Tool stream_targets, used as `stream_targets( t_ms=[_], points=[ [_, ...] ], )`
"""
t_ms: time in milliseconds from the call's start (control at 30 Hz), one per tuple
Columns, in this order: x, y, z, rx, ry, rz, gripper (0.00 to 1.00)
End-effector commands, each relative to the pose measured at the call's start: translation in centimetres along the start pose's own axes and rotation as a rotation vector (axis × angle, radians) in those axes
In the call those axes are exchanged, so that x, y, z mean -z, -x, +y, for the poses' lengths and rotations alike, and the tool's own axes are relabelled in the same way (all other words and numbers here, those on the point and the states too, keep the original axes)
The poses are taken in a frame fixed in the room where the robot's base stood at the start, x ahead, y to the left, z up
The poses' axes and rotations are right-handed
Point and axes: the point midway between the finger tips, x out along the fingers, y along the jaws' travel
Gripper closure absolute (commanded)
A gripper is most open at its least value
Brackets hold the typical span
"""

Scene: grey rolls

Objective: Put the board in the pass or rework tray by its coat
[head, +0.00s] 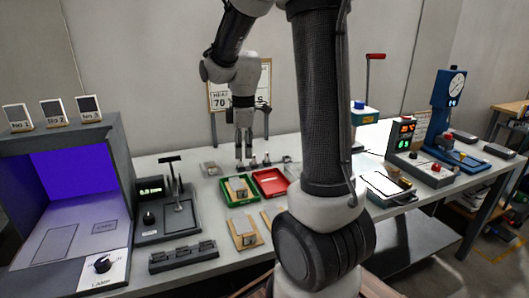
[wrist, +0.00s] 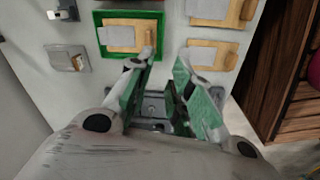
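The green tray (head: 226,201) stands on the bench with a grey board on a wooden carrier (head: 240,187) lying in it. The green tray (wrist: 98,22) and this board (wrist: 121,37) also show at the top of the wrist view. My gripper (head: 252,163) is above the bench just behind the trays. In the wrist view my gripper (wrist: 165,62) is open, its green-padded fingers apart with nothing held.
More boards on wooden carriers (head: 243,232) lie in front of the trays. A small grey piece (head: 210,168) lies left of the green tray. The purple-lit booth (head: 115,170) and a black gauge stand (head: 165,224) are left. A blue press (head: 447,100) stands right.

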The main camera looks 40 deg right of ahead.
Motion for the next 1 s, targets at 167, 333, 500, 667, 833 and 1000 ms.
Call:
stream_targets(
  t_ms=[167,333,500,667,833,1000],
  points=[
    [-1.8,7.0,-6.5,-0.091,-0.356,0.074,0.79],
    [-4.1,10.4,-12.7,-0.138,-0.693,0.167,0.79],
    [-5.8,11.2,-16.8,-0.149,-0.928,0.243,0.79],
    [-6.5,11.2,-18.3,-0.148,-1.023,0.275,0.79],
    [-6.6,11.2,-18.4,-0.146,-1.035,0.277,0.79],
    [-6.5,11.2,-18.4,-0.147,-1.034,0.277,0.79]
  ],
)
